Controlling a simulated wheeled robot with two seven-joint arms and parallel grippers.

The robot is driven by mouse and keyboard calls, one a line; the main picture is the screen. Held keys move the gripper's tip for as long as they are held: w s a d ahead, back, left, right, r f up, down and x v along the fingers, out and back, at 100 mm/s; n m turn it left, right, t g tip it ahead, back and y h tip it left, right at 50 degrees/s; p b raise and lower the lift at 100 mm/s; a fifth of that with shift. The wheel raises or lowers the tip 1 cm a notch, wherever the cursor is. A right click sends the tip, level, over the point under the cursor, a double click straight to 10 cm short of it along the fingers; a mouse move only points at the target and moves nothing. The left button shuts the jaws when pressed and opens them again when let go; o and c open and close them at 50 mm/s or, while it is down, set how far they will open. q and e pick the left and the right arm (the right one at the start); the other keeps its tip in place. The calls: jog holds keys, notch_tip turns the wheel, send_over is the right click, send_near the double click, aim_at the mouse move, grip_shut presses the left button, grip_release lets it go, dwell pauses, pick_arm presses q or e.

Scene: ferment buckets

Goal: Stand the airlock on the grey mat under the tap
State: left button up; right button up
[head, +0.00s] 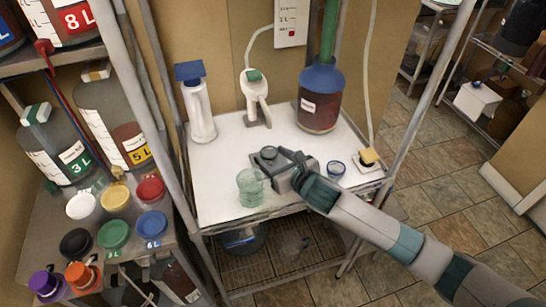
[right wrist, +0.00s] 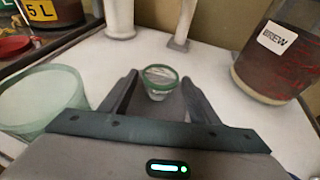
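A small clear cup-shaped piece with a green rim, which looks like the airlock (right wrist: 160,82), stands upright on the white table; its top also shows in the head view (head: 269,152). A dark grey patch, apparently the grey mat (right wrist: 166,108), lies beneath or just in front of it. My right gripper (right wrist: 160,84) is open and low over the table, its fingertips on either side of the cup with gaps visible. The white tap (head: 254,97) with a green top stands behind, at the back of the table. My left gripper is not in view.
A green glass (head: 250,188) stands left of my right gripper. A blue-rimmed cup (head: 337,169) is to its right. A brown BREW jug (head: 319,112) and a white bottle (head: 199,110) stand at the back. Colored lids fill the left shelf. A yellow-topped fitting (head: 370,157) sits at the right edge.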

jog(key=shift+s+r, duration=0.1)
jog(key=shift+r, duration=0.05)
jog(key=b+v, duration=0.2)
jog(key=v, duration=1)
dwell(1.6)
